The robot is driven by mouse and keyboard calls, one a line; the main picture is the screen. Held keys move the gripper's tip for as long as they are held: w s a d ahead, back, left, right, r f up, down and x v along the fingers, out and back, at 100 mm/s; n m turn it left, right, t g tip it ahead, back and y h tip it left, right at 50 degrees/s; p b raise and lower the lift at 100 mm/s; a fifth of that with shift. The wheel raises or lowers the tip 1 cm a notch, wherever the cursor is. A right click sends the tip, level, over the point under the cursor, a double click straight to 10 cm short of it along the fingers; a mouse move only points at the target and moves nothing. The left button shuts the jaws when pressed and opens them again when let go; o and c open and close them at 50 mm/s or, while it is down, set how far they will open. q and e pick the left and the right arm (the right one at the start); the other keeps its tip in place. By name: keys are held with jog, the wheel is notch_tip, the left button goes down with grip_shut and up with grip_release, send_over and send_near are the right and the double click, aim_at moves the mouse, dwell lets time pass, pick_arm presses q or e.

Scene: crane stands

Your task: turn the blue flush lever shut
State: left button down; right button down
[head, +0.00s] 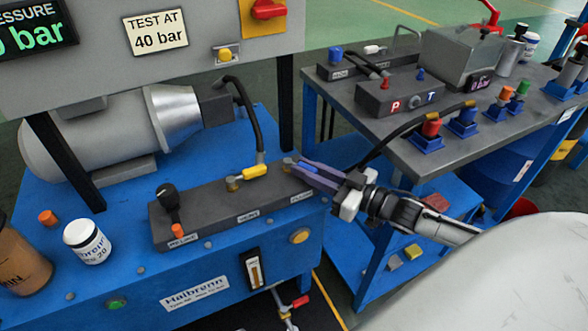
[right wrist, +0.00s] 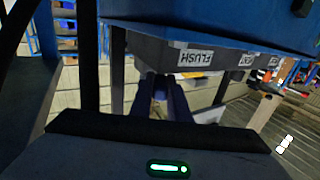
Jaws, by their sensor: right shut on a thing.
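The blue flush lever (head: 308,166) sits at the right end of the dark valve block (head: 205,212) on the blue stand. My right gripper (head: 304,174) reaches in from the right and is shut on the lever, whose blue grip shows between the fingers. The lever points to the right, roughly along the block; its exact angle is partly hidden by the fingers. In the right wrist view the two fingers (right wrist: 163,98) reach toward the block below an upside-down FLUSH label (right wrist: 195,58). The lever cannot be made out there. My left gripper is not in view.
A yellow lever (head: 258,169) and a black knob (head: 168,195) stand left on the block. A black hose (head: 250,120) rises behind the yellow lever. The grey bench (head: 405,140) with fittings stands close behind my right gripper. A white bottle (head: 87,242) is at left.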

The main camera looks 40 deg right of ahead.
aim_at(308, 166)
dwell(0.3)
jog(key=c, duration=1.7)
grip_release()
notch_tip(308, 166, up, 9)
jog(key=p, duration=0.3)
jog(key=shift+r, duration=0.5)
